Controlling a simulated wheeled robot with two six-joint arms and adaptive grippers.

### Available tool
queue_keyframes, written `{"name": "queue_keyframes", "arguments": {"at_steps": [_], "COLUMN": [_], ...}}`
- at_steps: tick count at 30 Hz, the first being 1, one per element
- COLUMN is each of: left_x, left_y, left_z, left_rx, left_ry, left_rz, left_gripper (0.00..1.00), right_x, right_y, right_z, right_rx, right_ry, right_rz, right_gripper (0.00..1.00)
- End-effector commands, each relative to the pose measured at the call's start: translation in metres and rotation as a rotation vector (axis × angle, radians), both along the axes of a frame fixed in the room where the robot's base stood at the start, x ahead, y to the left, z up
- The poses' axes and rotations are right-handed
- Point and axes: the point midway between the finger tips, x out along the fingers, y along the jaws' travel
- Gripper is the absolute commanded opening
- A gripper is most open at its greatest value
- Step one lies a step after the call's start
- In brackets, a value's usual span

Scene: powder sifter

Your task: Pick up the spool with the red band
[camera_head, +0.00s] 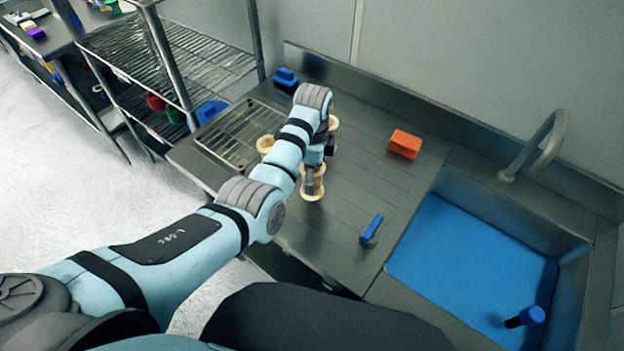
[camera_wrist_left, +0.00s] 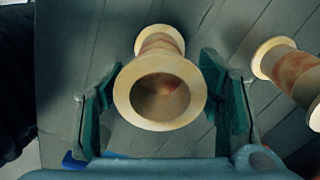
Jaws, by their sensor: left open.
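A pale wooden spool (camera_head: 313,187) stands on the steel counter, below my left gripper (camera_head: 318,162). In the left wrist view this spool (camera_wrist_left: 160,92) lies between the two open fingers (camera_wrist_left: 160,100), with its round rim and hollow end facing the camera. Its middle looks reddish-brown. I see gaps beside it, so the fingers do not clasp it. A second spool (camera_wrist_left: 292,72) with a reddish-orange middle is at the right of that view, outside the fingers. Other pale spools (camera_head: 265,144) are partly hidden behind my arm in the head view. My right gripper does not show.
An orange block (camera_head: 404,144) lies to the right at the back, and a blue-handled item (camera_head: 371,229) is nearer the front. A sink with a blue bottom (camera_head: 460,262) is at the right. A wire rack (camera_head: 235,138) lies at the counter's left. The counter between is clear.

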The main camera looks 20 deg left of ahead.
Motion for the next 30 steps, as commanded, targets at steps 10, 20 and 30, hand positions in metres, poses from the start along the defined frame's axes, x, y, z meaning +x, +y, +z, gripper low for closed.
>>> {"name": "queue_keyframes", "arguments": {"at_steps": [10,20,30], "left_x": [0.000,0.000,0.000], "left_y": [-0.001,-0.002,-0.002], "left_z": [-0.030,-0.029,-0.028], "left_rx": [-0.001,-0.001,-0.001], "left_ry": [0.000,0.000,-0.001], "left_rz": [-0.002,-0.002,-0.002], "left_gripper": [0.60,0.12,0.12], "right_x": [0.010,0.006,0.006], "right_y": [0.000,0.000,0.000], "right_z": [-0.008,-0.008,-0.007], "right_rx": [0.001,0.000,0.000], "right_ry": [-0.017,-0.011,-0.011], "right_rz": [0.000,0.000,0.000], "right_gripper": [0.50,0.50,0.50]}}
